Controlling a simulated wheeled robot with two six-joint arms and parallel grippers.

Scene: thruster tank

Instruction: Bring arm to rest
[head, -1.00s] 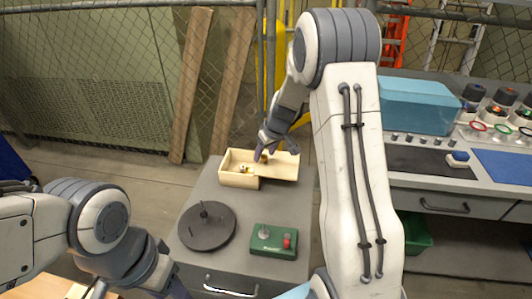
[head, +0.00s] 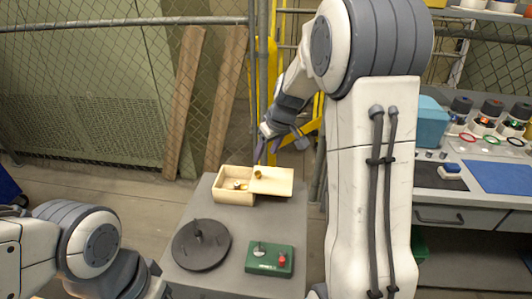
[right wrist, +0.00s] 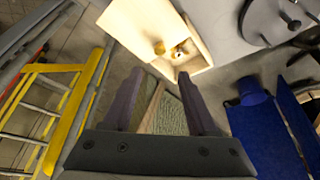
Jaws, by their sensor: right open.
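My right gripper (head: 280,150) is open and empty, raised just above and behind the wooden box. In the right wrist view, its two dark fingers (right wrist: 158,105) are spread apart with nothing between them, and the box is beyond them. The wooden box (head: 233,198) stands on the grey cabinet top with its left part uncovered. Its pale lid (head: 272,182), with a brass knob (head: 258,174), lies over the right part. A small brass-coloured thing (head: 238,185) shows inside the box. My left arm comes in at the lower left; its gripper is out of view.
A dark round plate with a post (head: 201,245) and a green control box (head: 270,260) stand on the grey cabinet (head: 222,275) in front of the box. A workbench (head: 450,213) with a blue bin (head: 432,122) is at right. A chain-link fence (head: 90,95) and yellow ladder are behind.

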